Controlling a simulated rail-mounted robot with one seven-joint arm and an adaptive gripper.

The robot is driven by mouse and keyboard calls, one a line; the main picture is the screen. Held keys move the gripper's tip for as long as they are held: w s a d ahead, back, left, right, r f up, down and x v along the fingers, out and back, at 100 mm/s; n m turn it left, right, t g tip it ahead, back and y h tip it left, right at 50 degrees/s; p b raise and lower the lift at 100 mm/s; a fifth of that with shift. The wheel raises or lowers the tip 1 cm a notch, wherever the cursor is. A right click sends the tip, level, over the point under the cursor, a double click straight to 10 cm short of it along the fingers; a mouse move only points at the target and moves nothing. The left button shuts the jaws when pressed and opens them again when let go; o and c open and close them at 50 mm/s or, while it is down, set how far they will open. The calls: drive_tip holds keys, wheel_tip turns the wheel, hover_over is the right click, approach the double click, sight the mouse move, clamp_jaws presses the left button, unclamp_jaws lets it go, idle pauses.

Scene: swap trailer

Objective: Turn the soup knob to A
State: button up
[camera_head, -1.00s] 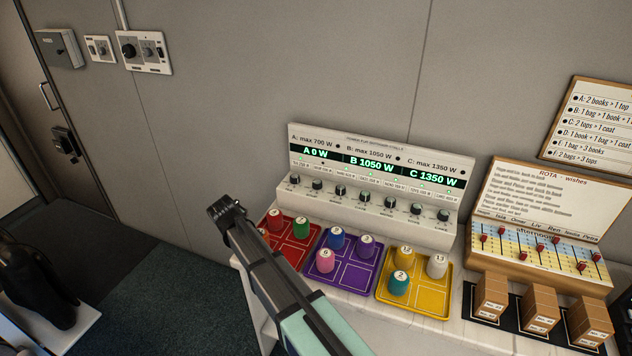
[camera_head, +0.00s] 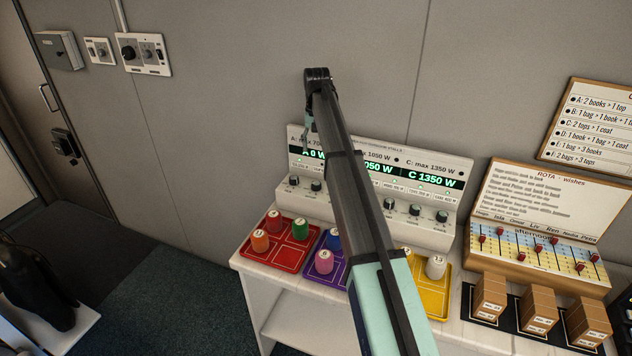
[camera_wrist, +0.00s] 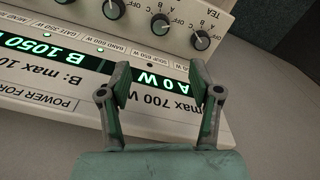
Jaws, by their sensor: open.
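The power panel (camera_head: 432,214) stands on the white counter by the wall, with a row of dark knobs along its lower front. In the wrist view the panel appears upside down. The soup knob (camera_wrist: 160,25) seems to be the second from the TEA end, above a small label that appears to read SOUP 650 W. In the head view it is the second knob from the left (camera_head: 316,186). Its pointer setting is too small to tell. My gripper (camera_wrist: 158,82) is open and empty, over the panel's A 0 W display, apart from the knobs.
My arm hides the panel's middle knobs in the head view. Red (camera_head: 272,257), purple (camera_head: 318,274) and yellow (camera_head: 432,300) trays with numbered pegs stand in front of the panel. The rota board (camera_head: 545,200) and brown boxes (camera_head: 540,312) are at right.

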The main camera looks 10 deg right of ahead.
sight(316, 183)
wheel_tip(316, 183, down, 15)
drive_tip(key=p, duration=0.4)
drive_tip(key=shift+f, duration=0.1)
drive_tip(key=c, duration=1.1)
